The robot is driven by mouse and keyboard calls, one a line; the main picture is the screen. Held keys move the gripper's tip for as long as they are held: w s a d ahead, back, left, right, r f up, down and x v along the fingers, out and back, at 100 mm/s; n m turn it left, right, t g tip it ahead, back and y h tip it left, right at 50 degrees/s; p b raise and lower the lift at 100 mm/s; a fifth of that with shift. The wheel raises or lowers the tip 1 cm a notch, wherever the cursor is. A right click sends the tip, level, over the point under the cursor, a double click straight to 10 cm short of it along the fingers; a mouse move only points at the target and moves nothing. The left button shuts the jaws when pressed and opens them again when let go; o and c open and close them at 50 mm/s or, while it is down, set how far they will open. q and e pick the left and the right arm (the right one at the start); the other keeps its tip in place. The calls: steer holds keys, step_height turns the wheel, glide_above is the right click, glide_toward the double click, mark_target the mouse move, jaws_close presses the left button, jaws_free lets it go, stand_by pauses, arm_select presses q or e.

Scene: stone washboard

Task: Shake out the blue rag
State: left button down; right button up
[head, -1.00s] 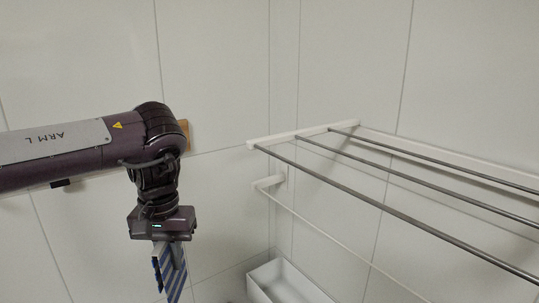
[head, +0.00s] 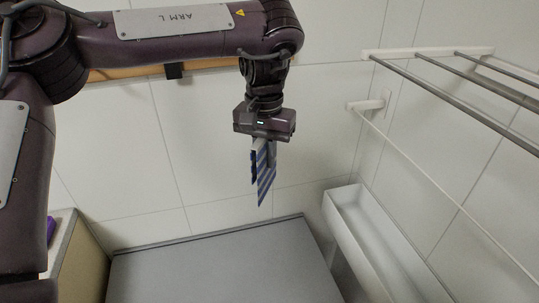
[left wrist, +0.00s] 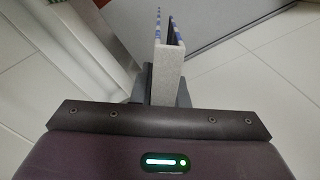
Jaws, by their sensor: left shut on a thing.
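The blue rag (head: 264,180) is blue and white striped and hangs down from my left gripper (head: 263,150). The gripper points downward and is shut on the rag's upper part. The rag hangs in the air, in front of the white wall and above the grey surface. In the left wrist view the rag (left wrist: 168,62) shows edge-on between the fingers, with a pale near side and blue stripes at its far end. My right gripper is not in view.
A drying rack with metal bars (head: 450,95) is on the wall at right. Below it is a long white trough (head: 372,245). A grey flat surface (head: 220,268) lies below the rag. A purple thing (head: 51,230) sits at far left. Open air surrounds the rag.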

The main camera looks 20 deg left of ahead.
arm_select(q)
step_height(320, 180, down, 15)
step_height(320, 180, up, 15)
steer(key=shift+w+r, duration=0.1)
steer(key=shift+f, duration=0.3)
step_height(320, 180, down, 15)
step_height(320, 180, up, 16)
steer(key=shift+f, duration=0.2)
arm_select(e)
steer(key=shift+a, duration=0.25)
arm_select(q)
steer(key=shift+a+f, duration=0.1)
steer(key=shift+f, duration=0.05)
